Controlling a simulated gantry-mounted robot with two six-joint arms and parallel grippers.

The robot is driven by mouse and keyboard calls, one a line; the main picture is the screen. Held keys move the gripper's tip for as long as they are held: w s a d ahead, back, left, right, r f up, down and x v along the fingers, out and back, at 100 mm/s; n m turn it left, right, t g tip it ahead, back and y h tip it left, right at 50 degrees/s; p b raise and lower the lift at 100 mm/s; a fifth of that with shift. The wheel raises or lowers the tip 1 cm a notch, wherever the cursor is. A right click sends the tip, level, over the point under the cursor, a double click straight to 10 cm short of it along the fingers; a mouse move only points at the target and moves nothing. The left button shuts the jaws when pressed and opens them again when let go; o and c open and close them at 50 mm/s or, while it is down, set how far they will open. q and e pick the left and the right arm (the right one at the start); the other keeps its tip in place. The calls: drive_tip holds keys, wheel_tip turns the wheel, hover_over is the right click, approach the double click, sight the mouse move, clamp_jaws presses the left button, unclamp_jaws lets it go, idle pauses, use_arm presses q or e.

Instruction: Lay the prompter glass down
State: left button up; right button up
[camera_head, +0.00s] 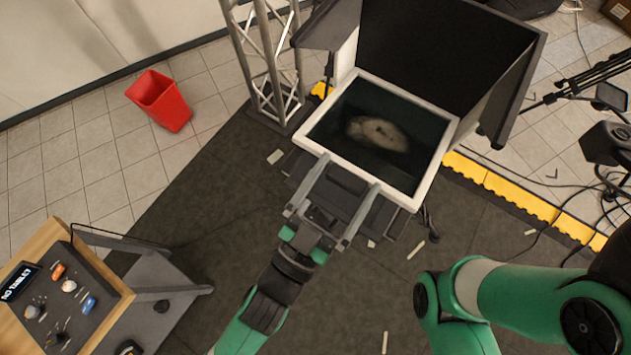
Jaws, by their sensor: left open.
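The prompter glass (378,132) is a dark pane in a pale square frame, seen at the centre top below a black hood (440,45). A pale blurred reflection shows on it. I cannot tell how far it is tilted. My left gripper (351,173) is open, its two fingers spread and pointing at the frame's near edge. The fingertips overlap or come close to that edge; whether they touch it I cannot tell. Nothing shows held between them. My right arm's green links show at lower right, but its gripper is out of view.
A truss tower (268,60) stands left of the hood, with a red bin (160,100) further left. Yellow edging (525,203), cables and a tripod (575,85) are at right. Chalk-like strips lie on the dark mat.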

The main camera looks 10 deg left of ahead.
use_arm(q)
drive_tip(key=b+v, duration=0.2)
drive_tip(key=v, duration=0.8)
drive_tip(key=shift+b, duration=0.4)
drive_tip(key=shift+w+f, duration=0.1)
